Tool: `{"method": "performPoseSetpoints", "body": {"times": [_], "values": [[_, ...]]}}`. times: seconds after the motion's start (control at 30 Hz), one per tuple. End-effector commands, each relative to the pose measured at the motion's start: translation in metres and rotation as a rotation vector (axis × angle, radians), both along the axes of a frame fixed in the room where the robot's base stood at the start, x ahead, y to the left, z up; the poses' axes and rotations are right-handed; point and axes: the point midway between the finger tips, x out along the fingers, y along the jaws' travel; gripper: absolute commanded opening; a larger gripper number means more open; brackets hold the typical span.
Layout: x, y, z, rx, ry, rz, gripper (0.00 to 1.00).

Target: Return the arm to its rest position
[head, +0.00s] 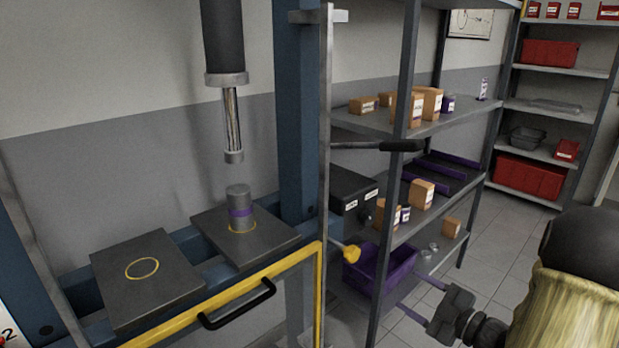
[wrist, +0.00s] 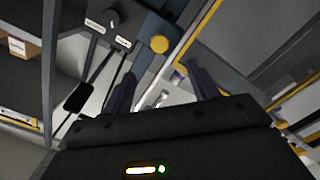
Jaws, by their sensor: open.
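My gripper (head: 419,299) is at the lower right of the head view, beside the shelf rack and a little right of the purple bin. Its two fingers are spread with a gap between them, and I see nothing held. In the wrist view the open fingers (wrist: 160,88) point toward the press frame and a yellow knob (wrist: 159,44). My arm comes in from the right edge of the head view.
A blue press (head: 298,120) stands at the left, with a grey cylinder (head: 239,212) upright on its right plate under the ram. A shelf rack (head: 460,121) holds boxes. A purple bin (head: 381,267) is low beside my gripper. Floor (head: 509,240) shows clear behind.

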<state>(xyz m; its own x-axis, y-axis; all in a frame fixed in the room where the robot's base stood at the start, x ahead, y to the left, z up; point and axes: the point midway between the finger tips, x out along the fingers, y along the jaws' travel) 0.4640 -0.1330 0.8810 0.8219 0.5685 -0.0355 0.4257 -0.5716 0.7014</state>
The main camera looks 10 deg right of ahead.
Motion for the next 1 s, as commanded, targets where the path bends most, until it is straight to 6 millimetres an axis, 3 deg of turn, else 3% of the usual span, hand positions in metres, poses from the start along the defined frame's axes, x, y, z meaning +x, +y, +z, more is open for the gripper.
{"method": "performPoseSetpoints", "body": {"times": [0.3, 0.47, 0.67, 1.0], "values": [[0.042, 0.014, -0.022, -0.087, 0.298, -0.26, 0.59], [0.045, 0.02, -0.033, -0.08, 0.481, -0.434, 0.59], [0.024, 0.035, -0.045, -0.02, 0.722, -0.647, 0.59], [-0.053, 0.087, -0.061, 0.149, 1.138, -0.916, 0.59]]}}
